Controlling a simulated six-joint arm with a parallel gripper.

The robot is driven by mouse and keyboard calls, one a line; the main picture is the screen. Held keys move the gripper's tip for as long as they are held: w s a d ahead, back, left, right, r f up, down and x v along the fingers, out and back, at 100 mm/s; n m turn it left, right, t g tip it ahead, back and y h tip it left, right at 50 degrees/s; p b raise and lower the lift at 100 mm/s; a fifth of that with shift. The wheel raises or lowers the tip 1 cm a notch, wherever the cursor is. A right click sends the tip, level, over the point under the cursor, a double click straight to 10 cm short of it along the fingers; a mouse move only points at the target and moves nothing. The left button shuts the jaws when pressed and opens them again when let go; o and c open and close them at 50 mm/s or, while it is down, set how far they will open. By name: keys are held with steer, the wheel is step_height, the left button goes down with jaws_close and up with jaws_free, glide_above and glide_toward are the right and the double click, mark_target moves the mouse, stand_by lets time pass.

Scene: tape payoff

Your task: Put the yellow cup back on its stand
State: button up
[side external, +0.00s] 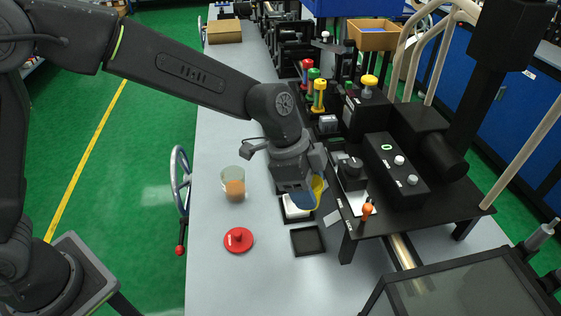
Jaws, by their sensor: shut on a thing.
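My gripper (304,188) points down over the right part of the grey bench and is shut on the yellow cup (319,187). Only a yellow strip of the cup shows at the right of the jaws; a blue area just below them may be part of it or of something else. I cannot tell whether the cup is upright or touches anything below. A black square tray (307,240) lies just in front of the gripper. A white square piece (293,210) with a dark border shows partly under it. I cannot tell which of these is the stand.
A clear glass with orange contents (234,189) stands left of the gripper. A red round lid with a knob (238,240) lies in front of it. Black machinery (405,185) with knobs crowds the right. The bench's left and front areas (215,285) are clear.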

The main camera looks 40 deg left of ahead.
steer(key=shift+s+d+m, duration=0.3)
steer(key=shift+s+d, duration=0.1)
steer(key=shift+d, duration=0.45)
steer(key=f, duration=0.4)
steer(key=shift+w+a, duration=0.1)
steer(key=shift+a, duration=0.1)
steer(key=shift+f, duration=3.45)
steer(key=shift+f, duration=0.6)
steer(key=o, duration=0.6)
steer(key=shift+r, duration=0.1)
steer(key=shift+v, duration=5.45)
steer(key=shift+w+a, duration=0.15)
